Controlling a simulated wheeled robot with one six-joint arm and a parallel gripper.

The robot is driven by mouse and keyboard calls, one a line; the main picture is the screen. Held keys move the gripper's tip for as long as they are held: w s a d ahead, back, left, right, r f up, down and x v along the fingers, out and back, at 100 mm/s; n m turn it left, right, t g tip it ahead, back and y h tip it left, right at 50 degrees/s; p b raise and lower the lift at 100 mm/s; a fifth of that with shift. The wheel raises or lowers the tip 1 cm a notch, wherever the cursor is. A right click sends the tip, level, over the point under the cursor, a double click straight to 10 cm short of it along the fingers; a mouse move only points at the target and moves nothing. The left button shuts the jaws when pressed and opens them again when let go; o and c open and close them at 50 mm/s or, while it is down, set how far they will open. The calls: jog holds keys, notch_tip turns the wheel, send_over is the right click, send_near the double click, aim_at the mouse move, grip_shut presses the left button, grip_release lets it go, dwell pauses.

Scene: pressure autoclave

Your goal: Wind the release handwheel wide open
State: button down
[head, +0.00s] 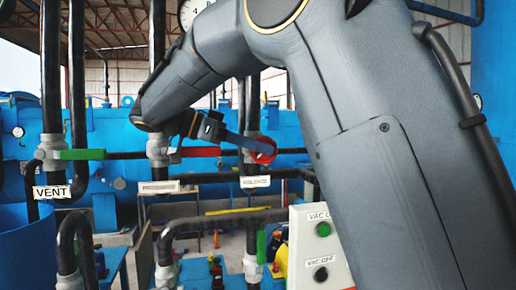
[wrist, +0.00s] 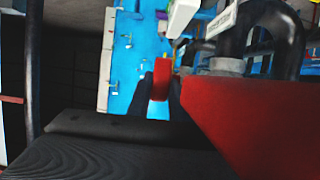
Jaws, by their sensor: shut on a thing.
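My arm and gripper hide part of the valve.
A red lever (head: 200,151) lies just below my gripper, and a green lever (head: 82,154) is farther left by the VENT label (head: 53,192). A large red surface (wrist: 250,115) fills the wrist view's right. A control box (head: 318,250) with VAC buttons stands below.

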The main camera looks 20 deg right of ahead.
jog(key=c, duration=1.6)
grip_release()
jog(key=shift+a, duration=0.1)
jog(key=p+v, duration=0.2)
jog(key=v, duration=0.5)
jog(key=shift+a+r, duration=0.2)
jog(key=shift+a+p, duration=0.1)
jog(key=shift+p, duration=0.2)
